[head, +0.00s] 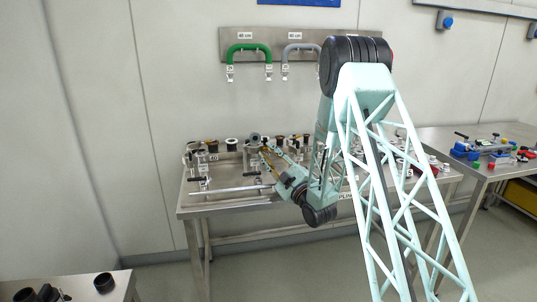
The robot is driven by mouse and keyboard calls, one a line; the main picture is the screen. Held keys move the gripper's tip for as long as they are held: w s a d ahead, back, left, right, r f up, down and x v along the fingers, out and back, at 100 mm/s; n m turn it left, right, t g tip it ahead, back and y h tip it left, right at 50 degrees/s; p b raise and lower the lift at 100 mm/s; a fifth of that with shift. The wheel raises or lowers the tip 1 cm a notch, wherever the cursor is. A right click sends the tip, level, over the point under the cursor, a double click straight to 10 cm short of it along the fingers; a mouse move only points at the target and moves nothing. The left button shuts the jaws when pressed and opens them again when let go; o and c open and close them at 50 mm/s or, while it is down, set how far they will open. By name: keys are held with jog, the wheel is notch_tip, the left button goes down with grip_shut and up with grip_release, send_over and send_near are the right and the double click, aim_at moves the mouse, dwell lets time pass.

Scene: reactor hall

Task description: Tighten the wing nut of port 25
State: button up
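A metal table (235,201) stands against the wall with a row of ports (213,147) along its back, some with dark caps or rings. The small port labels are too small to read, so I cannot tell which is port 25. No wing nut can be made out clearly. My gripper (266,148) reaches in from the right, low over the middle of the table, close to a round grey port fitting (255,139). Its fingers point to the back left. Whether they touch anything is not clear, and their opening is too small to judge. My arm hides the table's right-hand middle.
A green hose (248,48) and a grey hose (300,48) hang on a wall panel above. A second table (470,160) with blue and red parts stands at right. A small table (75,289) with black rings is at lower left.

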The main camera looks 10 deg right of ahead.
jog(key=shift+s, duration=0.1)
jog(key=v, duration=1.1)
jog(key=shift+s+d, duration=0.15)
jog(key=shift+s, duration=0.2)
jog(key=shift+f, duration=0.1)
jog(key=c, duration=0.4)
jog(key=shift+s+a+r+m+g+h+p, duration=0.3)
jog(key=shift+s+a+r+m+h, duration=0.3)
jog(key=shift+a+h, duration=0.4)
jog(key=shift+s+a+r+m+g+h+p, duration=0.15)
jog(key=shift+s+a+r+m+g+h, duration=0.25)
jog(key=shift+a+r+m+h, duration=0.55)
jog(key=shift+s+a+r+m+g+h+p, duration=0.3)
jog(key=shift+s+a+r+h, duration=0.35)
jog(key=shift+h, duration=0.6)
jog(key=shift+w+f, duration=0.15)
jog(key=shift+w, duration=0.1)
jog(key=shift+w+b, duration=0.75)
jog(key=shift+w, duration=6.05)
